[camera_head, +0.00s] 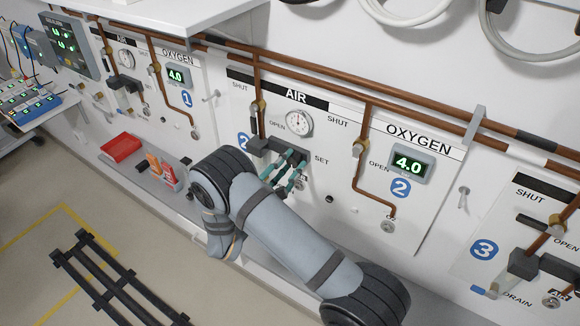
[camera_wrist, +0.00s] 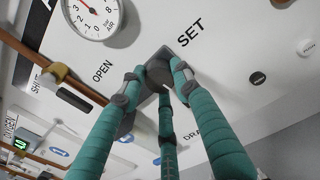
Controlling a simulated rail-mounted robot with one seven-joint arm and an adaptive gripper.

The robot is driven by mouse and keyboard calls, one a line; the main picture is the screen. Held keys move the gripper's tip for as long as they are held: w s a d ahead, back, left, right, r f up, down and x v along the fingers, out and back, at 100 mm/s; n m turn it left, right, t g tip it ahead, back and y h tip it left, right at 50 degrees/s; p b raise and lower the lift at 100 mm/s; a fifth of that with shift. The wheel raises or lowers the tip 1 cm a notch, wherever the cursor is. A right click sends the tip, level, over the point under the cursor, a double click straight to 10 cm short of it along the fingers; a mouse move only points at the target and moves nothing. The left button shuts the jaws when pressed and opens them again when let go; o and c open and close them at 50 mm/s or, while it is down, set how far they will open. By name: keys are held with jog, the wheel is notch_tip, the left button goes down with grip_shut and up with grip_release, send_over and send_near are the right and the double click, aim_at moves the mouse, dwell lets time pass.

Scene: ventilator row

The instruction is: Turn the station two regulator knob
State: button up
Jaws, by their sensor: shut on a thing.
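The station two panel carries a blue 2 badge (camera_head: 400,188) and the headings AIR and OXYGEN. The dark grey regulator body (camera_head: 258,145) sits under the AIR gauge (camera_head: 299,123), beside the SET label. My gripper (camera_head: 288,168) has teal fingers that reach up to the regulator from below. In the wrist view my gripper (camera_wrist: 160,78) has its fingertips closed around the grey regulator knob (camera_wrist: 155,62), near the SET label. The fingers partly cover the knob, and its turn angle cannot be told.
Copper pipes (camera_head: 360,138) run along and down the panel close to the regulator. An oxygen display (camera_head: 408,163) reading 4.0 is to the right. Station three (camera_head: 484,250) is at the far right. A red tray (camera_head: 121,147) lies on the ledge at left.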

jog(key=shift+f, duration=0.15)
jog(key=o, duration=1.1)
jog(key=shift+o, duration=0.3)
jog(key=shift+s, duration=0.1)
jog(key=v, duration=1.2)
